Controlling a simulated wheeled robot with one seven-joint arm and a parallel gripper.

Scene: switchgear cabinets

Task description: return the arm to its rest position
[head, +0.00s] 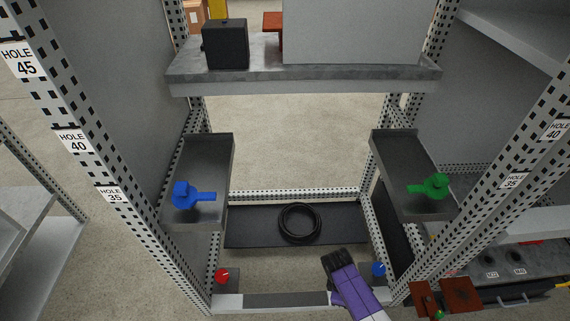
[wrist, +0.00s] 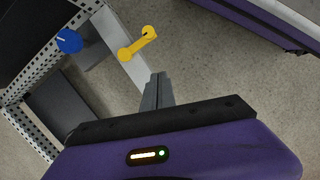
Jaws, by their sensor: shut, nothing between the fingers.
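My gripper shows in the wrist view (wrist: 157,82) with its grey fingers together and nothing between them. In the head view my purple arm end (head: 350,285) reaches in from the bottom, right of centre, at the front of the open cabinet frame. Its fingertips are hard to make out there. In the wrist view a yellow handle (wrist: 137,43) lies beyond the fingertips, up and to the left, apart from them. A blue knob (wrist: 68,40) is farther left.
Perforated posts flank the frame. Side trays hold a blue handle (head: 192,195) and a green handle (head: 430,186). A red knob (head: 222,276) and a blue knob (head: 379,269) sit low. A black cable coil (head: 300,240) lies on the bottom panel. A shelf (head: 300,76) spans above; the middle is open.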

